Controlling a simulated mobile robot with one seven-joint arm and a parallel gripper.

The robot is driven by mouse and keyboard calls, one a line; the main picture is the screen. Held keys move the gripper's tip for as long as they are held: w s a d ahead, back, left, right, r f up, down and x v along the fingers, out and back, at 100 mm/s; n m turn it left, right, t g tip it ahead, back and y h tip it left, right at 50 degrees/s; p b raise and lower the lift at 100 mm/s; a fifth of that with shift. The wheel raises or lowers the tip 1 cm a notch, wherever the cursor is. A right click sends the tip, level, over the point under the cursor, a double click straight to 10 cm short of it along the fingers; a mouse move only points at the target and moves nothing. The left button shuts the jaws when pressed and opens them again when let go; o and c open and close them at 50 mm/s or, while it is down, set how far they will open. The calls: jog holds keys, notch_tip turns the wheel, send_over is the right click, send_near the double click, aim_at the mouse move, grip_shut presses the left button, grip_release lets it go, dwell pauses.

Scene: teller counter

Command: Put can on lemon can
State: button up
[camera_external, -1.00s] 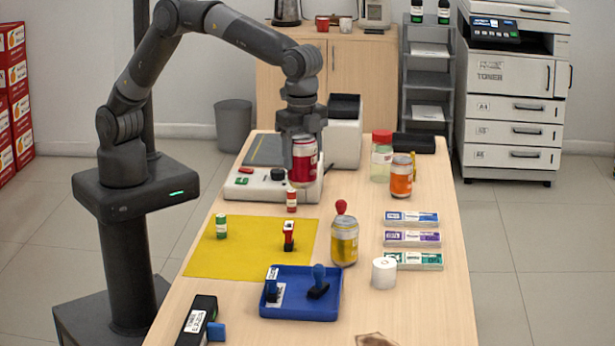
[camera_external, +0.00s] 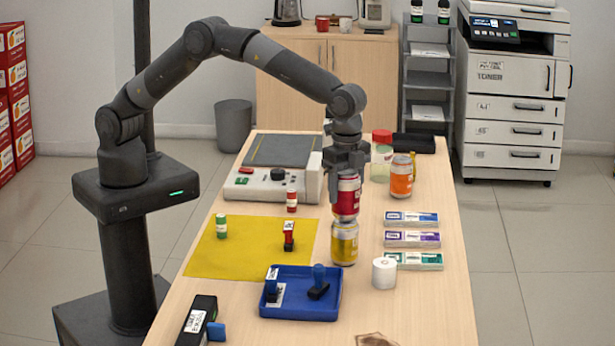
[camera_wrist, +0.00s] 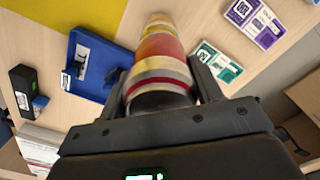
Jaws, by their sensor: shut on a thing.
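The red can (camera_external: 347,196) is upright in my gripper (camera_external: 347,172), directly above the yellow lemon can (camera_external: 344,247) in the external view. The red can's lower end meets the lemon can's top in the picture; I cannot tell if they touch or a small gap remains. The lemon can stands upright on the counter, right of the yellow mat. In the wrist view, my gripper (camera_wrist: 160,88) has its fingers on either side of the red can (camera_wrist: 158,73), with the lemon can mostly hidden beyond it.
A blue tray (camera_external: 331,313) with stamps is in front of the lemon can. A white roll (camera_external: 384,273) and label boxes (camera_external: 412,238) are to its right. An orange can (camera_external: 401,178) and a red-lidded jar (camera_external: 381,160) stand behind, to the right. The yellow mat (camera_external: 215,255) is left.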

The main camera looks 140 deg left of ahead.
jog(key=shift+f, duration=0.25)
jog(key=o, duration=1.2)
jog(key=shift+f, duration=0.15)
notch_tip(320, 180, up, 12)
jog(key=shift+r, duration=0.25)
